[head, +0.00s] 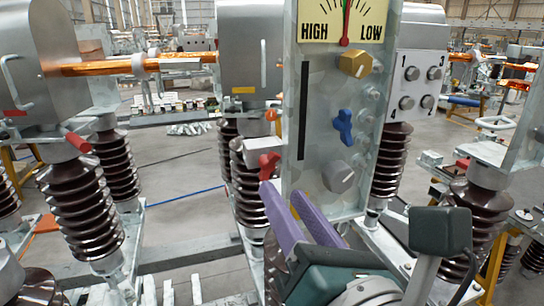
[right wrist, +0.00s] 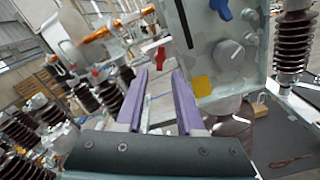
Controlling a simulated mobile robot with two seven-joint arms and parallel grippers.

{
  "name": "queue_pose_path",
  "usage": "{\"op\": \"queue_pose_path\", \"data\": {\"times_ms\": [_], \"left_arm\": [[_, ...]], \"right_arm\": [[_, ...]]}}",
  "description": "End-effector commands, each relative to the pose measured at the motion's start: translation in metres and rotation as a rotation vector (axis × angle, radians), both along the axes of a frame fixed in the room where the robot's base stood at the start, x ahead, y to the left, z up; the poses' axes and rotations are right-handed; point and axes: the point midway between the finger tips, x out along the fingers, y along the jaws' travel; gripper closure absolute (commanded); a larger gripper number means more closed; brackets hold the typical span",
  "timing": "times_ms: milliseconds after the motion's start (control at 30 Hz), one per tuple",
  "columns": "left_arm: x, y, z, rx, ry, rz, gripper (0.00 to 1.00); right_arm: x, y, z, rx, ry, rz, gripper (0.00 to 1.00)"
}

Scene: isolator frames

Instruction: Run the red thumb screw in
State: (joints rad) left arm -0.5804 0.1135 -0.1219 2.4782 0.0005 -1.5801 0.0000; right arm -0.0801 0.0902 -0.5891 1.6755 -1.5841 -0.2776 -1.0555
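The red thumb screw (head: 268,165) shows at the left edge of the grey panel (head: 330,100) in the head view. In the right wrist view the red thumb screw (right wrist: 160,57) lies just beyond the gap between my fingertips. My right gripper (head: 283,188) has two purple fingers, which are apart with nothing between them. In the head view its tips are just below the screw. The fingers also show apart in the right wrist view (right wrist: 159,73). The screw's shaft and seat cannot be made out. My left gripper is not in view.
The panel carries a HIGH/LOW dial (head: 345,20), a yellow knob (head: 355,63), a blue knob (head: 342,126) and a grey knob (head: 339,177). Brown ribbed insulators (head: 80,215) stand at left and right. A numbered box (head: 418,75) is behind the panel.

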Motion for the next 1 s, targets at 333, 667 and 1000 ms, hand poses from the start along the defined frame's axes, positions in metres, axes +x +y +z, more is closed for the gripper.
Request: {"op": "queue_pose_path", "data": {"times_ms": [333, 667, 1000], "left_arm": [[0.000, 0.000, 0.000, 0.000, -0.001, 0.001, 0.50], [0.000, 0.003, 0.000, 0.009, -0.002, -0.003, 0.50], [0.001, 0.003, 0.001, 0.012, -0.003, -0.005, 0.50]], "right_arm": [[0.050, 0.016, 0.000, 0.002, -0.001, -0.002, 0.63], [0.057, 0.018, 0.000, 0.004, 0.001, -0.002, 0.63], [0.056, 0.018, 0.000, 0.004, 0.001, -0.002, 0.95]]}}
